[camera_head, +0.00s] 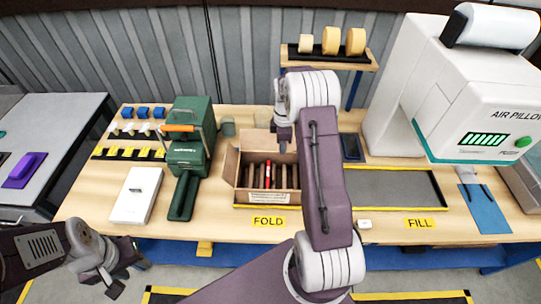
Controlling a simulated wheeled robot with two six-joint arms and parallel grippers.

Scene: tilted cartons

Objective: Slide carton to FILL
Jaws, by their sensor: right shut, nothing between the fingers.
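The open cardboard carton (241,193) stands on the workbench behind the yellow FOLD label (268,223). It holds several upright brown items and one red item, and a white label is on its front. The yellow FILL label (419,223) is further right, in front of a grey strip (395,187) with a yellow edge. My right gripper (284,146) is shut and empty, pointing down over the carton's back part; contact cannot be told. My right arm hides the carton's right side. My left gripper (130,280) is open and empty, low in front of the bench.
A white air pillow machine (430,90) stands behind the strip. A green machine (190,135) and a white box (137,195) are left of the carton. A phone-like dark device (351,147) lies behind the strip. The grey strip is clear.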

